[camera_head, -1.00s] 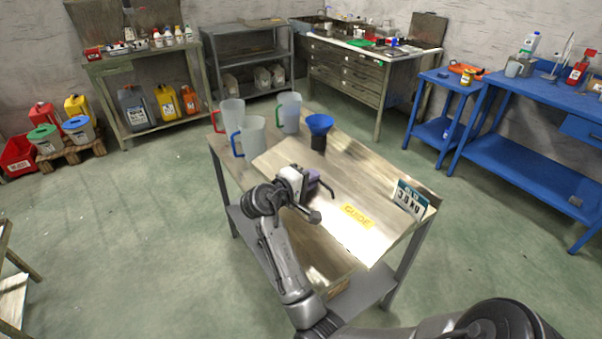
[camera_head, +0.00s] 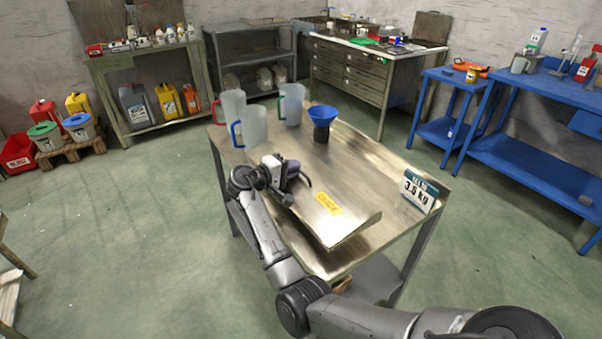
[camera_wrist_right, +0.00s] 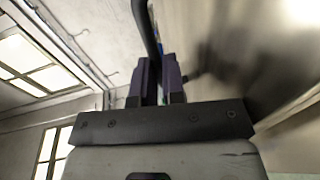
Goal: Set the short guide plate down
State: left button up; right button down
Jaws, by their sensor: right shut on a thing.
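The guide plate (camera_head: 345,203) is a shiny metal sheet with a yellow GUIDE label, low over the front half of the metal table (camera_head: 395,165). I cannot tell whether it touches the tabletop. My right gripper (camera_head: 290,178) is shut on the plate's dark handle (camera_head: 306,178), at the plate's left part. In the right wrist view the purple fingers (camera_wrist_right: 158,82) close on the black handle bar (camera_wrist_right: 146,30), and the plate (camera_wrist_right: 225,55) fills the right side. My left gripper is not in view.
A blue funnel on a dark holder (camera_head: 322,122) stands behind the plate. Several clear jugs, one with a blue handle (camera_head: 252,127), stand at the table's back left. A 3.0 kg sign (camera_head: 420,191) stands at the right edge. Tabletop between funnel and sign is clear.

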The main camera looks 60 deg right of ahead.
jog(key=shift+w+d, duration=0.15)
jog(key=shift+w, duration=0.2)
jog(key=shift+f+b, duration=1.25)
jog(key=shift+f, duration=0.85)
jog(key=c, duration=1.6)
grip_release()
jog(key=shift+f, duration=0.25)
jog(key=o, duration=0.4)
jog(key=shift+r, duration=0.1)
